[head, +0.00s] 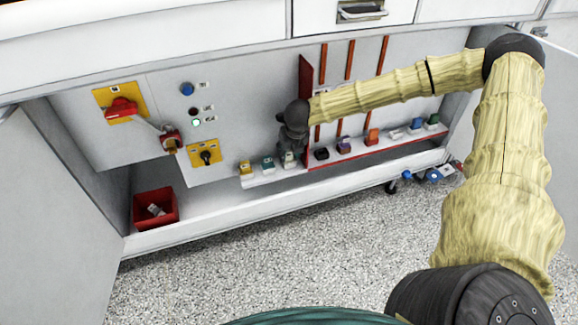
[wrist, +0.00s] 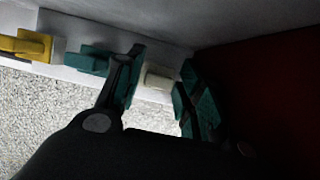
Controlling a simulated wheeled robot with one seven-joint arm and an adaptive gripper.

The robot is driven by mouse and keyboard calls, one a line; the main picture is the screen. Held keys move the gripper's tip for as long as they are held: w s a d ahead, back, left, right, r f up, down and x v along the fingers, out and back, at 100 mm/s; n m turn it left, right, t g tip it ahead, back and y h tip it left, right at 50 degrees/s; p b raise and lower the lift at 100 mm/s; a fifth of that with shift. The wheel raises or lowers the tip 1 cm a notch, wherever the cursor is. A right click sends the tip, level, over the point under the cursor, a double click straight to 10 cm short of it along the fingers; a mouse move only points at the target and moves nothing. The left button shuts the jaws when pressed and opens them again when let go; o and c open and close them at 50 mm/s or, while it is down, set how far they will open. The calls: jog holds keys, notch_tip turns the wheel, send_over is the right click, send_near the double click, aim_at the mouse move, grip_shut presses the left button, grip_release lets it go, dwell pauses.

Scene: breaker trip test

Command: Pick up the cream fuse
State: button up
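The cream fuse (head: 289,159) sits on the white ledge low in the cabinet, at the right end of a short row with a teal fuse (head: 268,164) and a yellow fuse (head: 245,168). My gripper (head: 290,148) is just above it and partly hides it in the head view. In the wrist view the cream fuse (wrist: 159,77) lies between the two teal-padded fingers of my gripper (wrist: 162,80). The fingers are apart, with a narrow gap on each side of the fuse. The teal fuse (wrist: 92,62) is close outside the left finger.
A red divider panel (head: 305,78) stands close right of my gripper; it darkens the right of the wrist view. More fuses, including an orange one (head: 372,137), sit further right. A red bin (head: 155,208) stands at lower left. Cabinet doors flank the opening.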

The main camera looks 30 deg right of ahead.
aim_at(289, 151)
jog(key=shift+w+f, duration=0.1)
jog(key=shift+f, duration=0.05)
grip_shut()
jog(key=shift+r+p, duration=0.4)
jog(key=shift+r, duration=0.1)
notch_tip(289, 151, up, 3)
jog(key=shift+r+p, duration=0.15)
jog(key=shift+p, duration=0.9)
jog(key=s+a+p, duration=0.2)
jog(key=s+a, duration=0.1)
jog(key=s, duration=0.4)
jog(key=s+a+p, duration=0.1)
jog(key=s+a, duration=0.1)
jog(key=s, duration=0.6)
jog(key=shift+a+r+p, duration=0.35)
jog(key=shift+a+p, duration=0.05)
